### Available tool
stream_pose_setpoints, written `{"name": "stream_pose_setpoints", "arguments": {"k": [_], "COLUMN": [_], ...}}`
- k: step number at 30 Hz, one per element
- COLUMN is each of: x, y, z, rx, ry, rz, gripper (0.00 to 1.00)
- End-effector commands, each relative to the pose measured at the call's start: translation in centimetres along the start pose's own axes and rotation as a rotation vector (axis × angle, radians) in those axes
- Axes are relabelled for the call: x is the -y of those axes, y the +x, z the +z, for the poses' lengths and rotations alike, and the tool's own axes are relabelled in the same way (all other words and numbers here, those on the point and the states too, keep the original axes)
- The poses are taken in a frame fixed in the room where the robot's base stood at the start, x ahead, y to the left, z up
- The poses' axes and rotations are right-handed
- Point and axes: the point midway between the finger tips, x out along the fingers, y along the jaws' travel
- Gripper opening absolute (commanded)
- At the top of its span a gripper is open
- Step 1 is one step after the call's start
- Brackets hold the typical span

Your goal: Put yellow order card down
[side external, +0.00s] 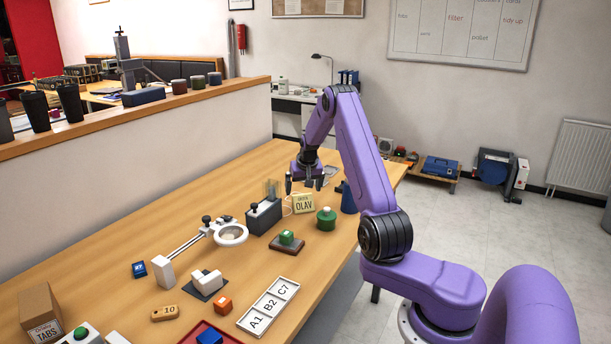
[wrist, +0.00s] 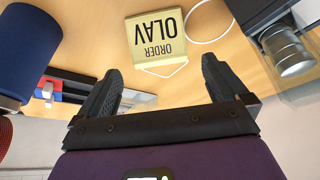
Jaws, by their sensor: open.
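The yellow order card (side external: 304,204) reads "ORDER OLAV" and rests on the wooden table (side external: 225,185), beside the dark grey block with a clear upright plate. In the wrist view the card (wrist: 158,38) shows upside down beyond my fingertips, with a white cord loop beside it. My gripper (side external: 305,184) is above and behind the card in the side view. In the wrist view my gripper (wrist: 162,68) has its two fingers spread apart, with nothing between them. The card is clear of both fingers.
The dark grey block (side external: 264,215) stands just left of the card, and a green weight (side external: 326,219) just right. A blue cone-like object (side external: 347,197) is near the table's right edge. A magnifier (side external: 230,234) and a labelled tray (side external: 268,306) are nearer the front.

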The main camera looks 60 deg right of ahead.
Motion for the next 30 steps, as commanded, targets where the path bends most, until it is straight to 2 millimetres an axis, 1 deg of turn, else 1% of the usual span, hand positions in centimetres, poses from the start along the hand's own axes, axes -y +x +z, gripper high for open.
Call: {"name": "stream_pose_setpoints", "arguments": {"k": [1, 6, 12, 17, 30], "x": [0.0, 0.0, 0.0, 0.0, 0.0], "y": [-1.1, -4.0, -6.3, -7.0, -7.0], "z": [0.0, 0.0, 0.0, 0.1, 0.0], "rx": [-0.003, -0.003, -0.001, 0.001, 0.0], "ry": [0.0, 0.0, 0.0, 0.0, -0.001], "rz": [0.0, 0.0, 0.0, 0.0, 0.0], "gripper": [1.0, 1.0, 1.0, 1.0, 1.0]}}
